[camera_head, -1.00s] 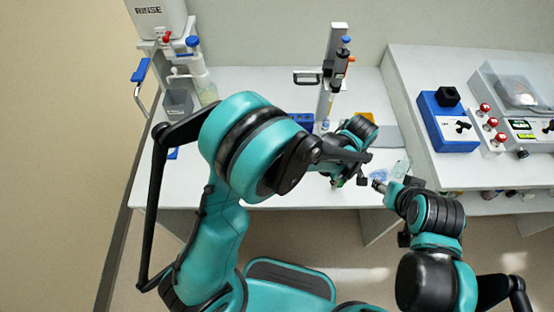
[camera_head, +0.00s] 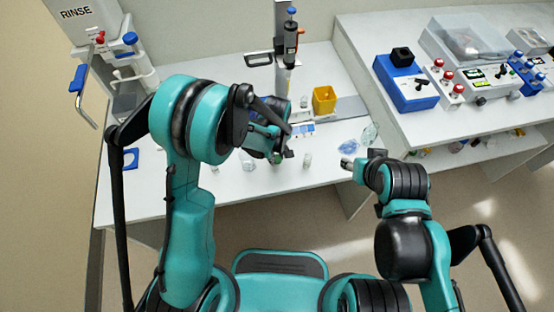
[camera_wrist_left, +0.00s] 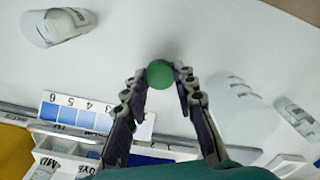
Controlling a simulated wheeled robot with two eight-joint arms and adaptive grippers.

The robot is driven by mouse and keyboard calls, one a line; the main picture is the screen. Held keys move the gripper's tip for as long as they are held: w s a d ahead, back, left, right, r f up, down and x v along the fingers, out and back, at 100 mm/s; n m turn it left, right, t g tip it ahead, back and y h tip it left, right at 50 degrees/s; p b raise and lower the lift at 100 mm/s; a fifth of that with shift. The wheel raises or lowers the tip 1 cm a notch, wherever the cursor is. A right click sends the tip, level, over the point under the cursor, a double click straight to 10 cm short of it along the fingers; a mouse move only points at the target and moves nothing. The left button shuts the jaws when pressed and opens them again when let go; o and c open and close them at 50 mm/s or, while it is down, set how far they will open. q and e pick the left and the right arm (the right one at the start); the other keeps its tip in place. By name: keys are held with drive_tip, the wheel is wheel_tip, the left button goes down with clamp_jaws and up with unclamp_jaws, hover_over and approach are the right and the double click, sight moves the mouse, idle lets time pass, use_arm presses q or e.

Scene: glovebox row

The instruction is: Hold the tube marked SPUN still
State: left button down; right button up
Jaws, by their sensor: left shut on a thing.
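My left gripper (camera_head: 277,157) is shut on a green-capped tube (camera_wrist_left: 160,73) above the front part of the white bench. The wrist view looks down on its cap (camera_wrist_left: 159,80) between the two fingertips; the tube's body and any label are hidden. I cannot read SPUN on any tube. Clear tubes stand to either side in the head view, one at the left (camera_head: 246,163) and one at the right (camera_head: 307,161). My right gripper (camera_head: 347,162) is near the bench's front edge, apart from the tubes; its fingers are too small to judge.
A blue-and-white numbered strip (camera_wrist_left: 75,114) lies behind the gripper. A yellow bin (camera_head: 324,100) and a pipette stand (camera_head: 281,50) are farther back. A RINSE container (camera_head: 80,18) is at the left. A raised shelf with a blue box (camera_head: 405,83) is at the right.

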use_arm(q)
wheel_tip(320, 180, down, 2)
drive_tip(key=shift+f, duration=0.1)
drive_tip(key=shift+f+b, duration=0.15)
drive_tip(key=shift+b, duration=0.25)
drive_tip(key=c, duration=1.2)
unclamp_jaws()
drive_tip(key=shift+r, duration=0.2)
